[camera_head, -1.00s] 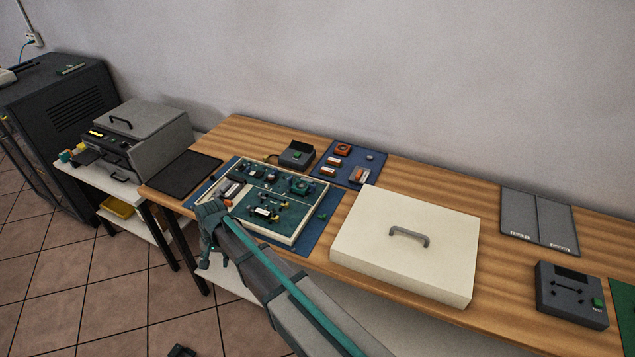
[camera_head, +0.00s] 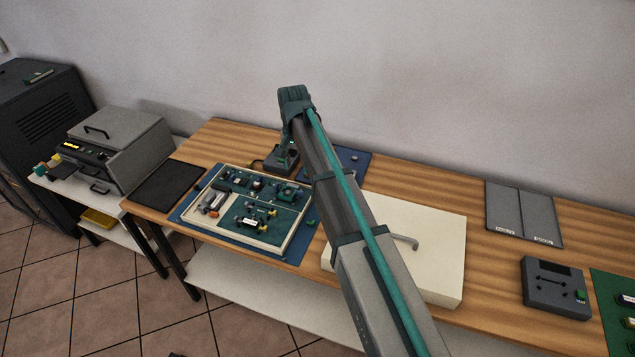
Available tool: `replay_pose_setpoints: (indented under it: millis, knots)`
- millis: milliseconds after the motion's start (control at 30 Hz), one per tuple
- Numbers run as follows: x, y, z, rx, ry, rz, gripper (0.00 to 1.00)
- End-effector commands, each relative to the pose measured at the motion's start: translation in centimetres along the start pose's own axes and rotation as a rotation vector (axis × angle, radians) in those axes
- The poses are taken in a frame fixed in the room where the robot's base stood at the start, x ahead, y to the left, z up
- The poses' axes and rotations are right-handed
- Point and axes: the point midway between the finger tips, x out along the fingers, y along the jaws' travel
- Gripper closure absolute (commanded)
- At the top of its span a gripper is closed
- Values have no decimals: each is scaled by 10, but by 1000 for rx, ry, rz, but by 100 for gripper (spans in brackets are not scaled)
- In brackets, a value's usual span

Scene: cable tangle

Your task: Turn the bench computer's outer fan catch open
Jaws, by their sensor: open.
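The bench computer looks to be the open cream tray (camera_head: 297,238) with dark green boards inside, lying on a blue mat (camera_head: 184,212) at the left part of the wooden bench. Small parts with yellow and grey bits sit on its boards. The outer fan catch is too small to pick out, so I cannot tell how it is turned. My gripper (camera_head: 291,156) hangs below the wrist, beyond the tray's back right corner and in front of a dark grey device (camera_head: 272,160). It is open, and its fingertips are hard to make out.
A cream box with a grey handle (camera_head: 440,235) stands right of the tray, partly behind my arm. A second blue mat (camera_head: 357,163) is mostly hidden. A grey folder (camera_head: 524,213) and a dark device (camera_head: 553,287) lie at right. A black mat (camera_head: 167,186) lies at left.

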Motion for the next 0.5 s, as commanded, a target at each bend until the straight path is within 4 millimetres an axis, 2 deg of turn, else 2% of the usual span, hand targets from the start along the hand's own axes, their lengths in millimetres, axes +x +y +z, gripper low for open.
replay_pose_setpoints:
  millis: [167,500]
  knots:
    - [8,2,-1,1,-2,4,48]
    - [60,2,0,1,-3,4,48]
